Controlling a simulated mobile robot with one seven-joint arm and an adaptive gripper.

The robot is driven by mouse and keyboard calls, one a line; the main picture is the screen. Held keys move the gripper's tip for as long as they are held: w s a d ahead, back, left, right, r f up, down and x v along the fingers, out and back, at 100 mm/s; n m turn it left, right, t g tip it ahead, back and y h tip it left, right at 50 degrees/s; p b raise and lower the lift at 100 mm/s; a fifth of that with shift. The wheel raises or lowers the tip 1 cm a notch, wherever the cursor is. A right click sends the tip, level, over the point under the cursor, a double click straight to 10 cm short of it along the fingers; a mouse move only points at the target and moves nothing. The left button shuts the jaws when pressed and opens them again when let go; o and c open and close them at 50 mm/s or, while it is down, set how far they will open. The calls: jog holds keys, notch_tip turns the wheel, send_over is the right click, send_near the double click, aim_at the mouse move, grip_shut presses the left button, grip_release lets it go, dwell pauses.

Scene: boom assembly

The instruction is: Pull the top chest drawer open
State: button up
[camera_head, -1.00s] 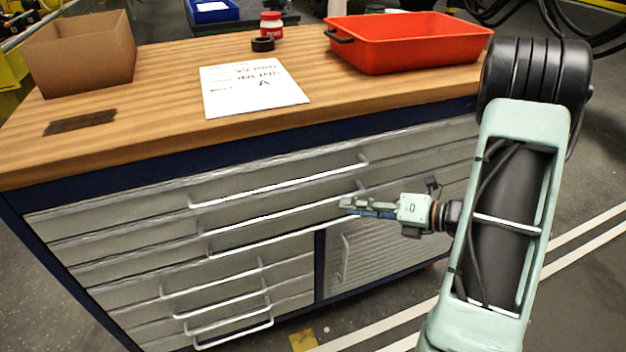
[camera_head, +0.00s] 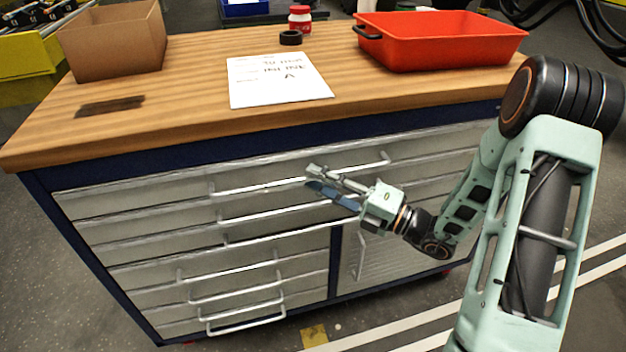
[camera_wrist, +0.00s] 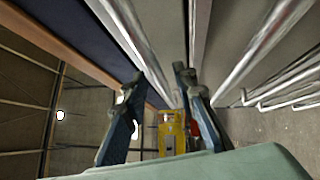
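The top drawer (camera_head: 130,195) is a wide grey metal front under the worktop of a blue chest, and it looks closed. Its long silver handle (camera_head: 245,187) runs across it; in the wrist view a silver handle bar (camera_wrist: 137,42) slants between my two fingers. My gripper (camera_head: 312,179) is at the top handle's right half, one finger above the bar and one below it. It is open, with a clear gap between the fingertips in the wrist view (camera_wrist: 158,76). I cannot tell whether either finger touches the bar.
Several lower drawers have similar handles, one (camera_head: 265,213) just below. The wooden worktop (camera_head: 195,75) holds a cardboard box (camera_head: 112,45), a paper sheet (camera_head: 275,82), black tape (camera_head: 290,38), a red-lidded jar (camera_head: 300,18) and a red bin (camera_head: 440,45). Open floor lies in front.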

jog(key=shift+x, duration=0.8)
jog(key=shift+c, duration=0.6)
grip_shut()
